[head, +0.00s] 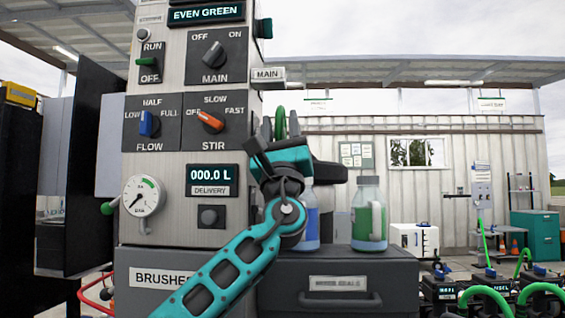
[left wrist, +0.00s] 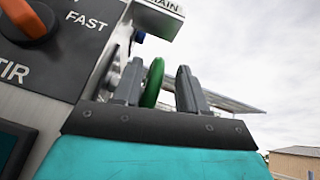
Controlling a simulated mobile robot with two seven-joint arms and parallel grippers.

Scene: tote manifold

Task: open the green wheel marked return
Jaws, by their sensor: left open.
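A green wheel (head: 280,120) shows nearly edge-on at the right side of the grey panel, below the MAIN sign. It also shows in the left wrist view (left wrist: 153,80). No return marking can be read on it. My left gripper (head: 280,128) is open, with its fingers pointing up. In the left wrist view the gripper (left wrist: 158,88) has one finger on each side of the wheel's rim, closer to the left finger. I cannot tell whether that finger touches it. My right gripper is not in view.
The panel's orange STIR knob (head: 210,121) and the MAIN sign (head: 268,74) are close to the gripper. A bottle with a green label (head: 369,222) stands on the dark drawer cabinet (head: 337,272), with a blue bottle (head: 311,220) behind my arm. Open air lies right of the panel.

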